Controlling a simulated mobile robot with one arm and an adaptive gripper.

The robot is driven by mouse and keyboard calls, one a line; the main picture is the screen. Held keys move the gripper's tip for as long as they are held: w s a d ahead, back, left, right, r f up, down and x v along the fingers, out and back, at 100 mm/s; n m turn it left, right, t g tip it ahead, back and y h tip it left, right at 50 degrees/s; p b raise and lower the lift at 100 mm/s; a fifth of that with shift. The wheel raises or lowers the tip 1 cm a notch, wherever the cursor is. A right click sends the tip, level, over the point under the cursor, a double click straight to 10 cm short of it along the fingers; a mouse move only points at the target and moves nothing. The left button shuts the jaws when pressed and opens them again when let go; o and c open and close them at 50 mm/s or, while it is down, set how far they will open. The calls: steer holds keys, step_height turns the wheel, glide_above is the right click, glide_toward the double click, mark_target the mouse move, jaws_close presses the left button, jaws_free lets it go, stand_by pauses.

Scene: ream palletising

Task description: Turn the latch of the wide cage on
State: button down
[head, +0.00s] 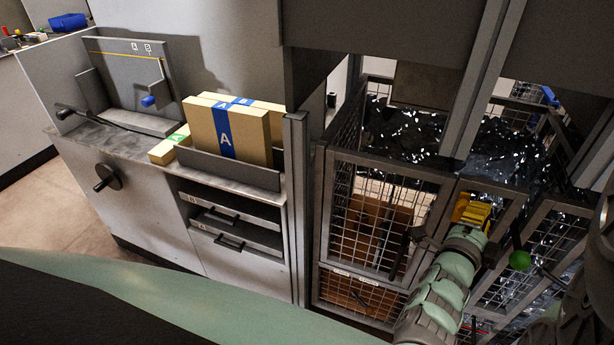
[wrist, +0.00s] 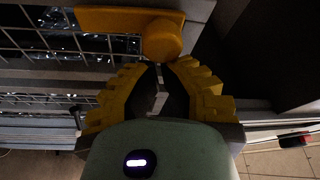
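The wire-mesh cage (head: 345,152) stands on the right in the head view, with grey framed doors and dark shiny contents at the upper right. My gripper (head: 471,212) has yellow fingers and is at the cage front, near the post between the door panels. In the wrist view a yellow bar with a round yellow knob (wrist: 162,40) lies just past my fingertips (wrist: 161,68). A green knob (head: 520,260) is right of my gripper.
A dark lever (head: 418,236) is on the door left of my gripper. Brown boxes (head: 375,228) show behind the mesh. A grey post (head: 297,205) separates the cage from a counter (head: 130,142) carrying cartons (head: 228,130). Floor is clear at the far left.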

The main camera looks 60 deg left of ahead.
steer(key=s+a+n+y, duration=0.1)
steer(key=n, duration=0.2)
steer(key=s+a+n+y+b, duration=0.1)
steer(key=a+n, duration=0.1)
steer(key=n, duration=0.2)
steer(key=a+n+t+y+b, duration=0.1)
steer(key=n, duration=0.2)
steer(key=shift+s+a+f+n+y, duration=0.1)
steer(key=shift+s+a+n+y, duration=0.05)
steer(key=shift+s+n+y, duration=0.25)
steer(key=n, duration=0.1)
steer(key=a+n+y+b, duration=0.1)
steer(key=n, duration=0.1)
steer(key=s+f+n+y, duration=0.1)
steer(key=n, duration=0.1)
steer(key=shift+a+g+b, duration=0.2)
steer(key=shift+g+b, duration=0.1)
steer(key=shift+g, duration=0.1)
steer(key=shift+s+a+f+n+g+y+b, duration=0.15)
steer(key=shift+a+f+n+g+y+b, duration=0.2)
steer(key=shift+n, duration=0.6)
steer(key=shift+s+f+n+g+y+b, duration=0.1)
steer(key=shift+n+y, duration=0.35)
steer(key=shift+n, duration=0.45)
steer(key=shift+s+a+f+n+g+y+b, duration=0.15)
steer(key=shift+a+f+n+g+y+b, duration=0.2)
steer(key=shift+n, duration=0.6)
steer(key=shift+d+r, duration=0.1)
